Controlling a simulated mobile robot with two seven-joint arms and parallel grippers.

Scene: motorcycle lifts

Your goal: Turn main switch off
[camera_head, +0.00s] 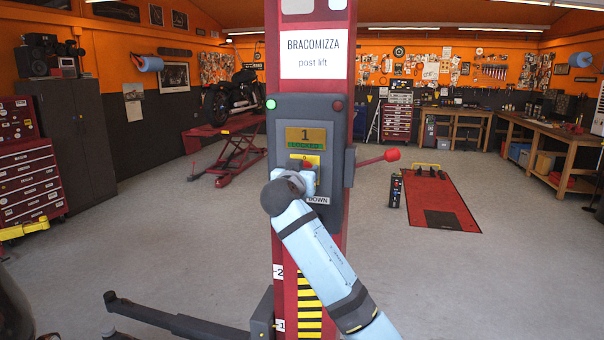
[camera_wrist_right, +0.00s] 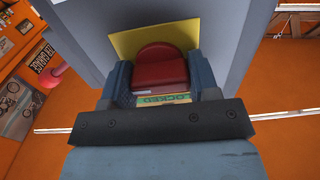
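The main switch is a red knob (camera_wrist_right: 162,68) on a yellow plate (camera_wrist_right: 122,44), on the dark control box (camera_head: 340,128) of the red post lift. In the head view the knob (camera_head: 307,164) shows just above my right gripper (camera_head: 303,176). In the right wrist view my right gripper (camera_wrist_right: 161,82) has one finger on each side of the knob, with little or no gap. A display (camera_head: 306,138) above the switch shows "1" and green lettering that reads LOCKED in the wrist view. A green lamp (camera_head: 271,104) is at the box's top left. My left gripper is out of view.
A lever with a red ball (camera_head: 392,155) sticks out to the right of the box. A dark lift arm (camera_head: 180,322) lies low at the left. A red floor lift (camera_head: 437,200) is behind at the right. Open grey floor surrounds the post.

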